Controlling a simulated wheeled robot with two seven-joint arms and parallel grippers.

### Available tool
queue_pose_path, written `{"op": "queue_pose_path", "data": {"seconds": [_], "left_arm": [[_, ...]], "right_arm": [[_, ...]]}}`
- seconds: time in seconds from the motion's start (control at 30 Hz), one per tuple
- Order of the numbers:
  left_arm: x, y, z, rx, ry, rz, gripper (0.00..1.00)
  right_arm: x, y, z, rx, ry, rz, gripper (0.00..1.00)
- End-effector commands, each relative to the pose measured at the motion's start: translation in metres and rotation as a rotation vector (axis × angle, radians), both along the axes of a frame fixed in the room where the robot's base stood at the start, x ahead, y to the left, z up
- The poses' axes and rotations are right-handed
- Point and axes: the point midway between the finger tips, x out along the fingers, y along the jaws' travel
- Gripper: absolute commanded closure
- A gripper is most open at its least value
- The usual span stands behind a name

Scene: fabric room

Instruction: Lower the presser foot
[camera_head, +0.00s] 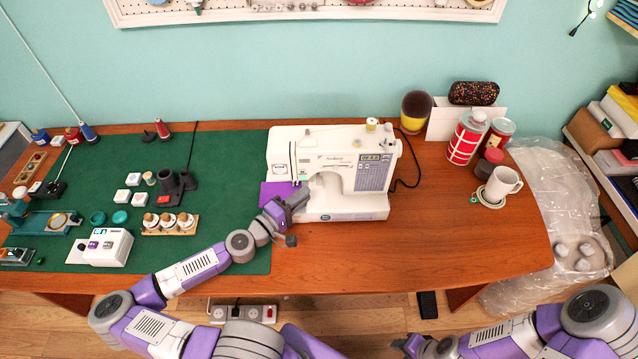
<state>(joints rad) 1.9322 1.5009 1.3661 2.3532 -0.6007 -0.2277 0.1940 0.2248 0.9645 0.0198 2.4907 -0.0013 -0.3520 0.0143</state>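A white sewing machine (352,160) stands upright on the wooden table, with a display and buttons on its right side. A purple cloth (276,194) lies at its left end, partly under the machine. My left gripper (296,199) is at the needle area, at the front left of the machine. It hides the presser foot and the needle, so I cannot tell how the foot stands. The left fingers are too small and overlapped to judge. My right arm (488,338) is low at the bottom right, below the table's front edge, and its gripper's fingers are not clear.
A green mat (225,160) covers the table's left half, with spools, small boxes and a white device (108,247). The table front right of the machine is clear.

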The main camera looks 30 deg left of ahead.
Motion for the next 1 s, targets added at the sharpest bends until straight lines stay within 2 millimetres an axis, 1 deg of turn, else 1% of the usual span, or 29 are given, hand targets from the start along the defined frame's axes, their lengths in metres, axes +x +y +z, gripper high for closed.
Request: {"op": "queue_pose_path", "data": {"seconds": [0.17,0.4,0.5,0.67,0.93,0.97,1.0], "left_arm": [[0.017,-0.003,0.001,0.002,-0.004,0.0,0.83],[0.051,-0.012,0.001,0.002,-0.004,0.0,0.83],[0.061,-0.014,0.001,0.001,-0.002,0.0,0.83],[0.07,-0.016,0.001,0.001,-0.001,0.003,0.83],[0.072,-0.016,0.001,0.001,-0.001,0.003,0.83],[0.072,-0.016,0.001,0.001,-0.001,0.003,0.86],[0.072,-0.016,0.001,0.001,-0.001,0.003,0.92]], "right_arm": [[0.0,0.0,0.0,0.0,0.0,0.0,0.57],[0.0,0.0,-0.001,0.0,0.0,0.0,0.57],[0.0,0.0,-0.001,0.0,0.0,0.0,0.57],[0.0,0.0,-0.002,0.0,0.0,0.0,0.57],[0.0,0.0,-0.002,0.0,0.0,0.0,0.57],[0.0,0.0,-0.002,0.0,0.0,0.0,0.57],[0.0,0.0,-0.002,0.0,0.0,0.0,0.57]]}}
